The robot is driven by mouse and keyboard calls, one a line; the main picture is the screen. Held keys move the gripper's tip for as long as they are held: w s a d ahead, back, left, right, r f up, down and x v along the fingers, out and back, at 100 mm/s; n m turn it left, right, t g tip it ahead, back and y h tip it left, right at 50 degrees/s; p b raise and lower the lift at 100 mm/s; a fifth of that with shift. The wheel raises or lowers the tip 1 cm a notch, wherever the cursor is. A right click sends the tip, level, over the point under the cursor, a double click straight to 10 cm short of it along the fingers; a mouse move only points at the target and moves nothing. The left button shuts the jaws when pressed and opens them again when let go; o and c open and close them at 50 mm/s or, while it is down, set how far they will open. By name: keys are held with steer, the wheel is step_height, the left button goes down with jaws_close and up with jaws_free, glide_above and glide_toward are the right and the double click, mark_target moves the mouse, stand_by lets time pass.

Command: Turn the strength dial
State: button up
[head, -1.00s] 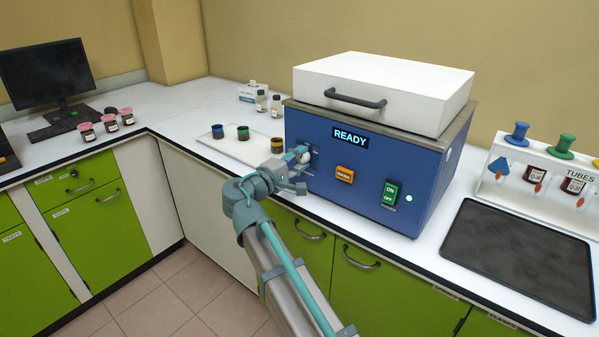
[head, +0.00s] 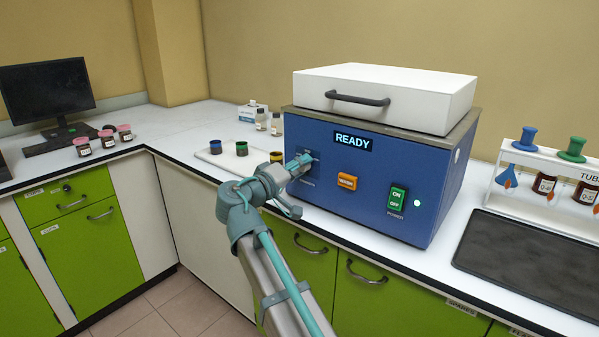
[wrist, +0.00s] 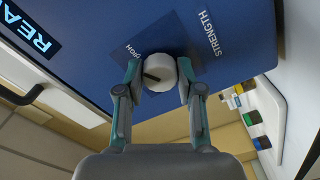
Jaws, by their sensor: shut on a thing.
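The strength dial (wrist: 160,72) is a round, pale knob with a dark pointer mark, on the blue front of the machine (head: 345,203). In the wrist view the word STRENGTH is printed to the right of it and HIGH to its upper left. The pointer mark lies toward the left of the knob. My gripper (wrist: 159,80) is shut on the dial, one finger on each side. In the head view my gripper (head: 300,164) reaches the left part of the machine's front and hides most of the dial.
The machine has a lit READY display (head: 352,141), an orange button (head: 347,182) and a green ON/OFF switch (head: 396,199). A white lid with a handle (head: 357,98) is on top. Small colored-lid jars stand on a white board (head: 214,157) at left. A dark tray (head: 528,262) lies at right.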

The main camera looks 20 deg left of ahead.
stand_by(0.4)
steer(key=o, duration=1.2)
steer(key=shift+c, duration=0.2)
steer(key=v, duration=1.2)
